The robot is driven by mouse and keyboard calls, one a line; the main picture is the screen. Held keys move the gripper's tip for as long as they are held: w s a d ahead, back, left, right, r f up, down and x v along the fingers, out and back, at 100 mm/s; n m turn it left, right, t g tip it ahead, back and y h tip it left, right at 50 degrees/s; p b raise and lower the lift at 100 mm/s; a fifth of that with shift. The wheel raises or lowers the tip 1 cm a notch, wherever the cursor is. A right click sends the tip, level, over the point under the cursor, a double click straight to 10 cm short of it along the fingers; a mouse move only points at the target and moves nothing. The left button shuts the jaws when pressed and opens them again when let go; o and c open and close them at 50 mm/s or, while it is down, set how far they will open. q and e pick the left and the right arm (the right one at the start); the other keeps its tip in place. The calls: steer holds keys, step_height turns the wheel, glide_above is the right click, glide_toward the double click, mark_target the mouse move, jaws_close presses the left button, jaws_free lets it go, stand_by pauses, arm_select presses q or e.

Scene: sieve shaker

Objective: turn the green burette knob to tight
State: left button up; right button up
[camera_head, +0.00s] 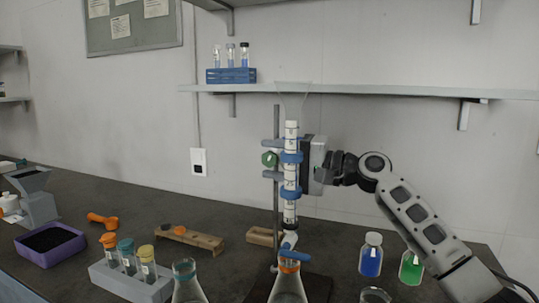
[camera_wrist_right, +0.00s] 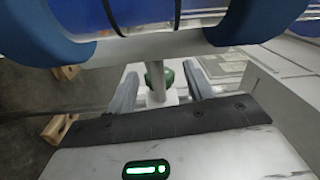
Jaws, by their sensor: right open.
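The green burette knob (camera_head: 269,159) sticks out to the left of the upright burette (camera_head: 291,205) on its stand. My right gripper (camera_head: 306,152) is at the right side of the burette, level with the knob; its fingertips are hidden behind the burette. In the right wrist view, the two fingers of the right gripper (camera_wrist_right: 160,88) are apart. The green knob (camera_wrist_right: 170,77) shows in the gap between them, partly covered by a pale stem. Whether the fingers touch anything is not clear. My left gripper is out of view.
Blue clamps (camera_head: 291,157) hold the burette on a thin stand rod (camera_head: 276,215). Flasks (camera_head: 288,287) stand below and at the front. Blue (camera_head: 371,262) and green (camera_head: 411,267) bottles stand under my right arm. A wall shelf (camera_head: 350,92) runs above.

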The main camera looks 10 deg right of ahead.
steer(key=shift+w+a, duration=0.4)
steer(key=shift+a, duration=0.15)
